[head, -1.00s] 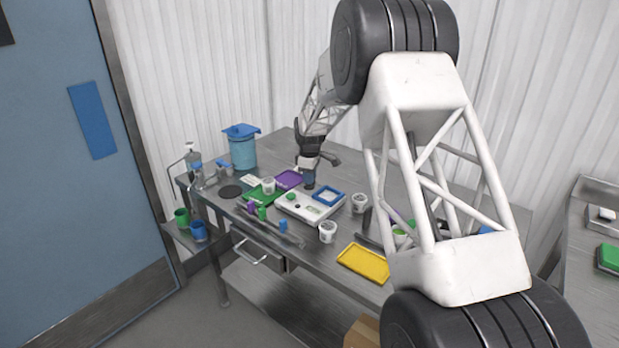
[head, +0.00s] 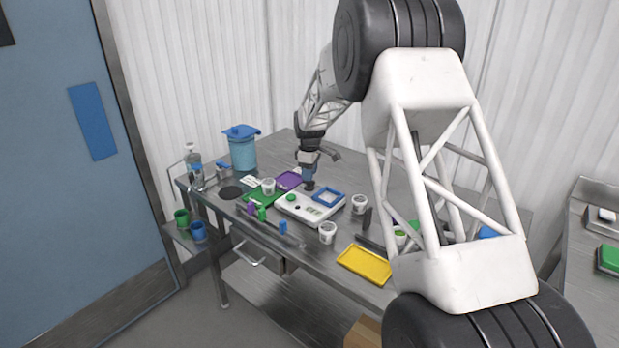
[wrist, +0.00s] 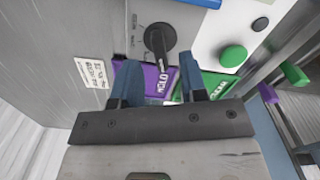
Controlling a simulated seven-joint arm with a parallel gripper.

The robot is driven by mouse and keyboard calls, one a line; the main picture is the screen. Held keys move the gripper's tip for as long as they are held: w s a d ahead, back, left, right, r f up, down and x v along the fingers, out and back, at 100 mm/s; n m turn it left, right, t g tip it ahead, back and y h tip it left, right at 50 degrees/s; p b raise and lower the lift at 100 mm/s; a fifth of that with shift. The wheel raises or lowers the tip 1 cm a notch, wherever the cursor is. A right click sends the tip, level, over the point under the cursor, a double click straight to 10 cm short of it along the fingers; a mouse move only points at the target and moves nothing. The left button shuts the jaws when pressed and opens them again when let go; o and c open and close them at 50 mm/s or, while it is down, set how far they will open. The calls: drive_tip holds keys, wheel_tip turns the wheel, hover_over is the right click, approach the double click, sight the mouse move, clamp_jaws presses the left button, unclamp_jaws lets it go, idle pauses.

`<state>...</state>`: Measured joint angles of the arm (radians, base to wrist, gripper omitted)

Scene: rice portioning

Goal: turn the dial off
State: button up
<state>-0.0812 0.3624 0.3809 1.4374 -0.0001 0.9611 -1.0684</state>
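The black dial (wrist: 158,38) is a round knob with a bar handle on a grey panel. In the wrist view its bar points down the picture, towards the gap between my fingers. In the head view the dial (head: 309,187) is a small dark spot at the back edge of the white device (head: 320,211). My gripper (wrist: 161,77) has its two blue fingers apart, with nothing held between them. In the head view my gripper (head: 309,179) is just above the dial; I cannot tell whether it touches it.
A green round button (wrist: 232,55) and a blue frame (head: 329,197) are on the white device. A purple mat (head: 289,180) and a green mat (head: 252,202) lie left of it. White cups, a yellow tray (head: 364,264) and a blue-lidded container (head: 242,150) stand around the table.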

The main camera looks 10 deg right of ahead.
sight(310, 186)
drive_tip(key=shift+r, duration=2.7)
drive_tip(key=s+d+r+m, duration=0.2)
drive_tip(key=s+r, duration=0.3)
drive_tip(key=s, duration=0.5)
drive_tip(key=s+d+r+m+t, duration=0.1)
drive_tip(key=s+d+r+m, duration=0.1)
drive_tip(key=s+r, duration=0.6)
drive_tip(key=s+d+r+m, duration=0.1)
drive_tip(key=s+r+m, duration=0.2)
drive_tip(key=s, duration=0.9)
drive_tip(key=s+d+f+m, duration=0.1)
drive_tip(key=s+m, duration=0.1)
drive_tip(key=s, duration=0.9)
drive_tip(key=s+d+f+m+t, duration=0.1)
drive_tip(key=s+m, duration=0.1)
drive_tip(key=s, duration=0.8)
drive_tip(key=s+d+f+m, duration=0.1)
drive_tip(key=s+m, duration=0.1)
drive_tip(key=s, duration=0.9)
drive_tip(key=shift+s+f+t, duration=0.3)
